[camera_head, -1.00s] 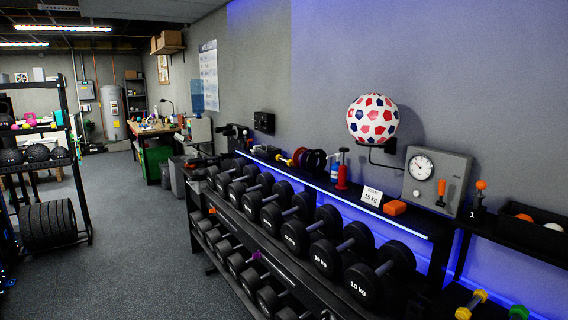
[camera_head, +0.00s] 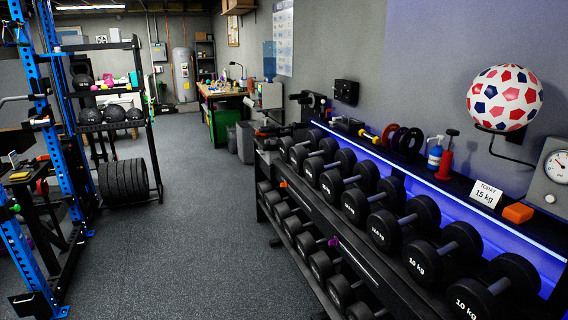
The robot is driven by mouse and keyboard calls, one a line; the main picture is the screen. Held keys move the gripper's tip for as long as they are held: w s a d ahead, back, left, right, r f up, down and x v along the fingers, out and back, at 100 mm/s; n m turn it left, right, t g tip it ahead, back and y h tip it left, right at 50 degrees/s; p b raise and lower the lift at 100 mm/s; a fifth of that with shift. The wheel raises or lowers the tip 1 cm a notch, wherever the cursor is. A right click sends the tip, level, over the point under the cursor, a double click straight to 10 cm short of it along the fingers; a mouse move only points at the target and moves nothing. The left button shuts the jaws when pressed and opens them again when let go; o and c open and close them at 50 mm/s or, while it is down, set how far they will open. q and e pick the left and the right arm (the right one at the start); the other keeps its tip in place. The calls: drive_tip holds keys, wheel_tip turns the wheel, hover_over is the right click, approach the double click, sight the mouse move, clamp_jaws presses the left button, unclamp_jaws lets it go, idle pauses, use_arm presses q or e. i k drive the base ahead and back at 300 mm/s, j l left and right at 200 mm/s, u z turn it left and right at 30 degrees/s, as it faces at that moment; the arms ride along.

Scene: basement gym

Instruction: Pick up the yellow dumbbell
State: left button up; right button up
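A small yellow dumbbell-shaped thing (camera_head: 369,135) lies on the narrow shelf above the dumbbell rack, against the wall. It is far off and small, so its exact form is hard to tell. Neither of my grippers is in view.
A blue power rack (camera_head: 20,255) and a ball rack (camera_head: 158,172) stand left. The grey floor (camera_head: 190,250) between is clear.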

sight(375, 140)
drive_tip(key=i+j+u, duration=0.3)
drive_tip(key=i, duration=0.7)
drive_tip(key=i+u, duration=0.3)
drive_tip(key=i, duration=0.7)
